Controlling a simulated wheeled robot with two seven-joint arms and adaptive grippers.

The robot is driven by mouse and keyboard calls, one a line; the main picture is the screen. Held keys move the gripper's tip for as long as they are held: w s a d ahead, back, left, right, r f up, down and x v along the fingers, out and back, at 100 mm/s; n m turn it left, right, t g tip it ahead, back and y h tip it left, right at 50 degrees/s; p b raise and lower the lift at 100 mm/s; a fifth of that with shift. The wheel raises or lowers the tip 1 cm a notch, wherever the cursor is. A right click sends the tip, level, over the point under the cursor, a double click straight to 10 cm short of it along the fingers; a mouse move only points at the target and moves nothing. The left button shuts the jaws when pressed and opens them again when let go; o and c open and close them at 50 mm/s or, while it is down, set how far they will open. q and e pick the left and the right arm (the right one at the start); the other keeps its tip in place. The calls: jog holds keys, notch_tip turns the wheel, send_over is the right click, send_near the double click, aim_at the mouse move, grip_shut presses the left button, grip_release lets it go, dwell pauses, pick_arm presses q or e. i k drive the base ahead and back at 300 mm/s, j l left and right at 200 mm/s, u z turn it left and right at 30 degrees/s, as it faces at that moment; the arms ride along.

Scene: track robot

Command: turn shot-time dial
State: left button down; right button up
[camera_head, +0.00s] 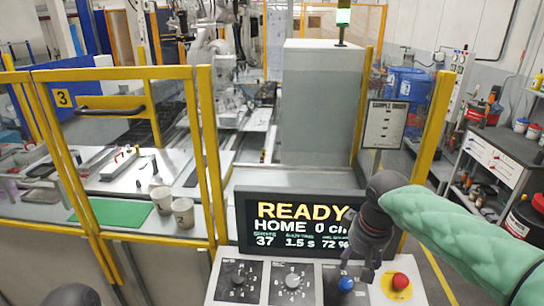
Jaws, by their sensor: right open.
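The control panel (266,298) at the bottom centre carries two dials with white scale marks on black plates. One is the left dial (239,281), the other the middle dial (293,281). Their labels are too small to read surely, so I cannot tell which is shot-time. The screen above (268,246) reads READY, HOME 0, 37, 1.5 s and 72 %; its right side is hidden. My right gripper (358,268) is open, pointing down in front of the screen's right edge, above the blue knob (346,283), right of both dials. Contact with the knob cannot be told.
A red button (400,281) on a yellow plate sits right of the blue knob. Yellow-framed fencing (207,150) stands at left, with two cups (183,213) and a green mat (112,212) behind it. A shelf unit (500,160) is at right.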

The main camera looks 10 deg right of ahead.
aim_at(291, 282)
jog(key=k, duration=1)
